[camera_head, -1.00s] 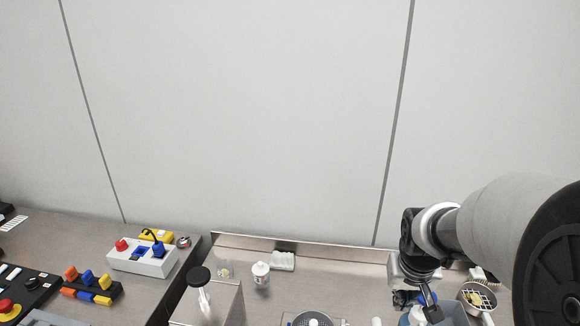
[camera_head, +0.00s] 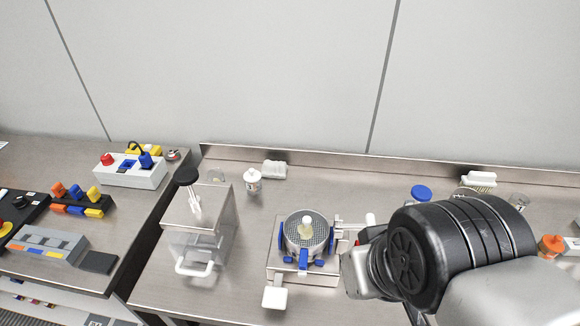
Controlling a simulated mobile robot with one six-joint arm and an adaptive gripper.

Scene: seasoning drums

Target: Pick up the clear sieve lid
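A round metal sieve unit (camera_head: 288,240) with blue clamps around it stands on a metal base at the middle of the bench. A round, mesh-patterned top with a pale knob (camera_head: 307,224) covers it; this may be the clear sieve lid, but I cannot tell the clear part from the mesh below. My arm comes in from the right, and its wrist is just right of the sieve unit. My gripper's fingers are not visible; the arm hides that area.
A white bottle (camera_head: 252,180) and white block (camera_head: 274,169) are behind. A blue round lid (camera_head: 421,192) and brush (camera_head: 479,181) are at back right. A control bench (camera_head: 130,215) is left.

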